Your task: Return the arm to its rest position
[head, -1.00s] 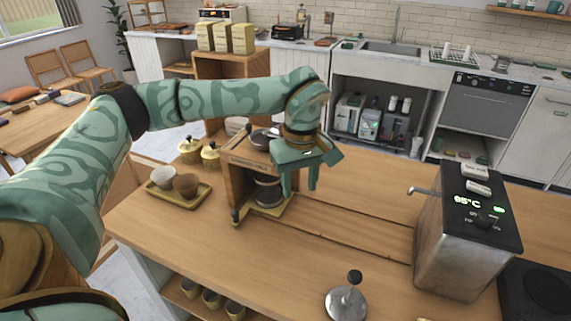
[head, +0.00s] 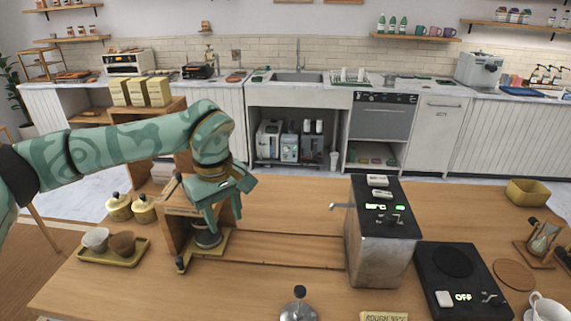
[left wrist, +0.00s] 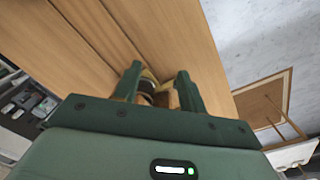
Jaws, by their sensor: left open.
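My left arm comes in from the left in the head view. My left gripper (head: 224,213) points down, open and empty, in front of and above the wooden brewing stand (head: 172,240) on the counter. In the head view it hides part of the stand and of the dark, round vessel (head: 207,238) in it. In the left wrist view the two fingers (left wrist: 158,76) are apart, with part of the stand and the dark vessel (left wrist: 146,88) seen beyond and between them. My right gripper is not in view.
The wooden counter (head: 290,212) behind the stand is clear.

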